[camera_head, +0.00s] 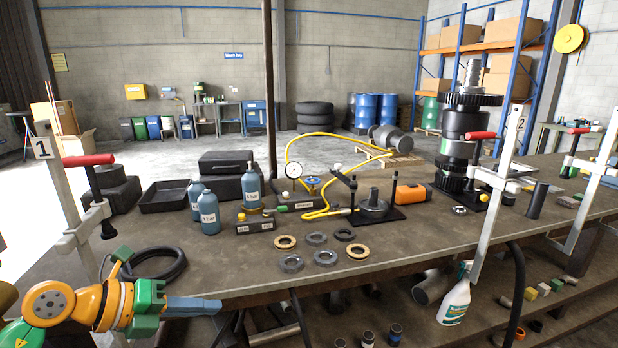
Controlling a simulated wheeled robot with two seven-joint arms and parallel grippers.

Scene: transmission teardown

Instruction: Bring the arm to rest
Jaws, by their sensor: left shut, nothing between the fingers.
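My left arm comes in at the lower left, orange and green. Its left gripper (196,306) is a blue-grey pair of fingers pointing right, shut and empty. In the picture it lies across the front edge of the workbench (240,285), and I cannot tell the gap between them. No part is close around the fingers. My right gripper is not in view.
Clamp 1 (62,180) stands near my left arm, with a black hose coil (165,270) behind. Rings (325,257), bottles (208,212), a gauge (293,171) and the transmission stack (462,130) occupy the bench. A spray bottle (455,298) stands below.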

